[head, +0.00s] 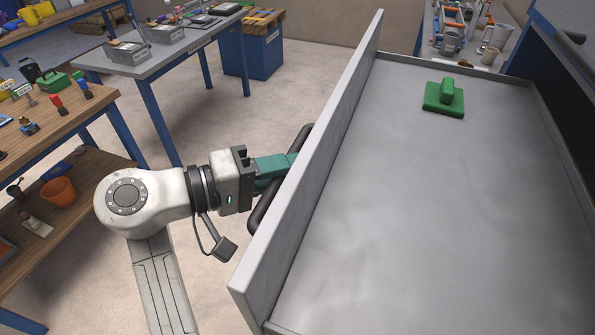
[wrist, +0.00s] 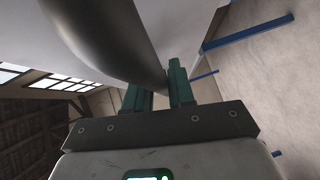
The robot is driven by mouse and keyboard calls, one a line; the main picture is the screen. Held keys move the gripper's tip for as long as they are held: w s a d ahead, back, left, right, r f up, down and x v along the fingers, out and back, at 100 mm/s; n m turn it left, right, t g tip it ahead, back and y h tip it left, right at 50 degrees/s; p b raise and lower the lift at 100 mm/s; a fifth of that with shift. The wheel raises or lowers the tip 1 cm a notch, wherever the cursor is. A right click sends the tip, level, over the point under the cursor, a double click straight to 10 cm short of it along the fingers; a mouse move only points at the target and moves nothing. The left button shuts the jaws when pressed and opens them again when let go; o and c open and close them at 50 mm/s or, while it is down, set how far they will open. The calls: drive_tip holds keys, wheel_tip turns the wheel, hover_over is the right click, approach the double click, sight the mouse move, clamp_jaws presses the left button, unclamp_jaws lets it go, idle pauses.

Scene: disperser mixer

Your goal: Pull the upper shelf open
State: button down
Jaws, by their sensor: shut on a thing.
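The upper shelf (head: 420,190) is a wide grey metal drawer, pulled out so that its flat inside shows in the head view. Its tall front panel (head: 318,165) faces left. A dark bar handle (head: 264,212) is on the outer side of that panel. My gripper (head: 290,163) has teal fingers and is shut on the handle, with the fingertips partly hidden by the panel. In the wrist view the handle (wrist: 115,40) passes across and close to the fingers of my gripper (wrist: 163,85).
A green block with a knob (head: 444,98) lies in the drawer near its far end. A blue cabinet with another dark handle (head: 572,38) stands at the right. Workbenches with tools (head: 62,118) stand at the left. Bare floor lies between them and the drawer.

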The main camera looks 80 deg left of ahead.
drive_tip(key=shift+f, duration=0.1)
drive_tip(key=c, duration=1.1)
unclamp_jaws()
drive_tip(key=b+v, duration=0.2)
drive_tip(key=v, duration=0.8)
drive_tip(key=shift+s+d, duration=0.1)
drive_tip(key=shift+s, duration=0.25)
